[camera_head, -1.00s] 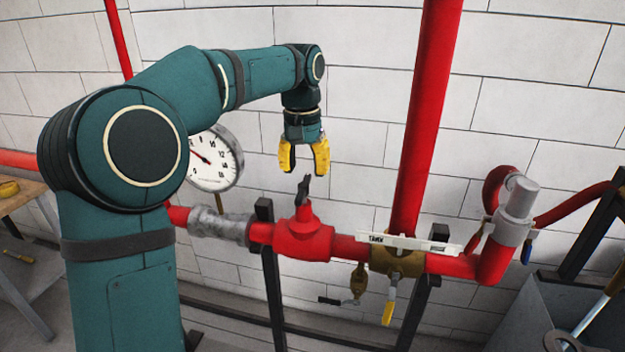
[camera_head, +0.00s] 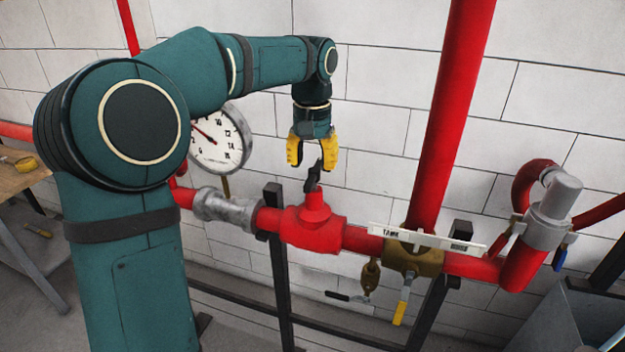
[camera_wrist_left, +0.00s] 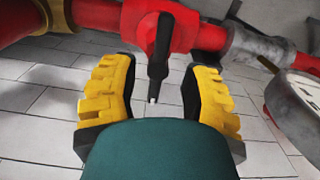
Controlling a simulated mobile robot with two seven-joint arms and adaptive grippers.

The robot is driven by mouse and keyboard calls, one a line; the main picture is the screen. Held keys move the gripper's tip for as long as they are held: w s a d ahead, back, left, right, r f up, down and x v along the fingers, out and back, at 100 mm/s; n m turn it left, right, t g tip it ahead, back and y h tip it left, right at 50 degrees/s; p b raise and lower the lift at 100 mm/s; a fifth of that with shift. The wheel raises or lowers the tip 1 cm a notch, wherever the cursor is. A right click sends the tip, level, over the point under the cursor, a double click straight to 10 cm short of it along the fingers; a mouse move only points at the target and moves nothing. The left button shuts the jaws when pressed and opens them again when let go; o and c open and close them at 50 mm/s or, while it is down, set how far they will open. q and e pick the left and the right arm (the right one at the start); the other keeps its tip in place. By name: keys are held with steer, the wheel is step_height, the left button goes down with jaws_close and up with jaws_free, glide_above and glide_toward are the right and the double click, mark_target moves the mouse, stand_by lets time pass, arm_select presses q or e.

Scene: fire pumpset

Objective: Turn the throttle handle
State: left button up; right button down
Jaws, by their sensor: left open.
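The throttle handle (camera_head: 312,176) is a small black lever on top of a red valve body (camera_head: 313,228) in the pipe run. In the left wrist view the handle (camera_wrist_left: 158,58) shows as a dark bar that reaches down between the fingers. My left gripper (camera_head: 313,164) points down just above the valve, and its yellow fingers are apart around the upper part of the handle. In the left wrist view my left gripper (camera_wrist_left: 155,100) is open, with gaps between the handle and both fingers. My right gripper is not in view.
A round pressure gauge (camera_head: 220,140) stands left of my gripper. A thick red vertical pipe (camera_head: 452,110) rises to the right. A yellow-handled valve lever (camera_head: 403,300) hangs below the pipe run. A workbench (camera_head: 18,178) is at the far left. The tiled wall lies close behind.

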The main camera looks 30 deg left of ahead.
mark_target(313, 173)
arm_select(q)
steer(key=shift+f+b, duration=0.3)
steer(key=shift+f, duration=1.45)
jaws_close()
